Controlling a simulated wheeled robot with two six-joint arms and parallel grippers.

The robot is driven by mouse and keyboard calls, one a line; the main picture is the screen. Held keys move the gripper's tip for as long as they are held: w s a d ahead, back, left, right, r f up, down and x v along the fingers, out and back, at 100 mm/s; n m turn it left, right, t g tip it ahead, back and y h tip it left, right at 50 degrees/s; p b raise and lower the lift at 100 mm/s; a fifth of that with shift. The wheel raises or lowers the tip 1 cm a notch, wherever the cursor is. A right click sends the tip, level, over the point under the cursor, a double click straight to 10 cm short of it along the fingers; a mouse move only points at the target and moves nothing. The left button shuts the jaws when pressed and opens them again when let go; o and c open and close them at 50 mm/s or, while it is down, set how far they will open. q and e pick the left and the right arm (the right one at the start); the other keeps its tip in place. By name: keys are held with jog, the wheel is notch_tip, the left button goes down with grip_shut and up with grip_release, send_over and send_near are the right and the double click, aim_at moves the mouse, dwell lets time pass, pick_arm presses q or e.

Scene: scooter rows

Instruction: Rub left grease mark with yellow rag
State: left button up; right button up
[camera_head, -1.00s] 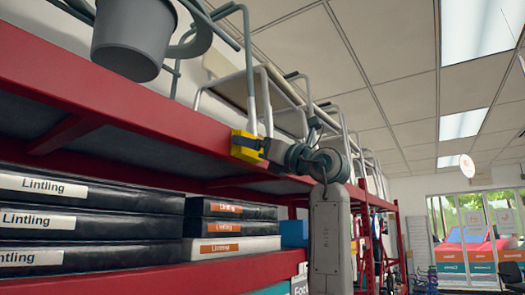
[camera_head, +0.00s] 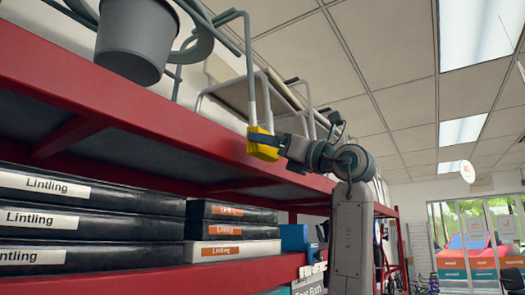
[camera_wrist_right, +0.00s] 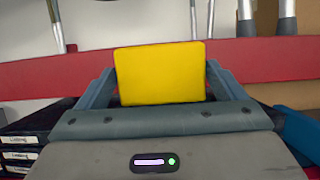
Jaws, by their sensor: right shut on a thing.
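The yellow rag (camera_head: 262,150) looks like a small yellow block. My right gripper (camera_head: 272,146) is shut on it at the red upper shelf beam (camera_head: 130,110). In the right wrist view the yellow rag (camera_wrist_right: 160,74) sits between the fingers of my right gripper (camera_wrist_right: 162,88), in front of the red beam (camera_wrist_right: 50,78). I cannot tell whether the rag touches the beam. No grease mark can be made out; the rag and gripper may hide part of the beam. My left gripper is not in view.
Walking frames (camera_head: 240,95) and a grey bucket (camera_head: 136,40) stand on the upper shelf. Black Lintling boxes (camera_head: 90,222) fill the shelf below, with a blue box (camera_head: 294,237) at their right. Open room lies to the right.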

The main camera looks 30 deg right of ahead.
jog(key=shift+s+d, duration=0.25)
jog(key=shift+s, duration=0.2)
jog(key=s, duration=0.1)
jog(key=s+d, duration=0.1)
jog(key=shift+s, duration=0.4)
jog(key=shift+w, duration=0.1)
jog(key=shift+f, duration=0.1)
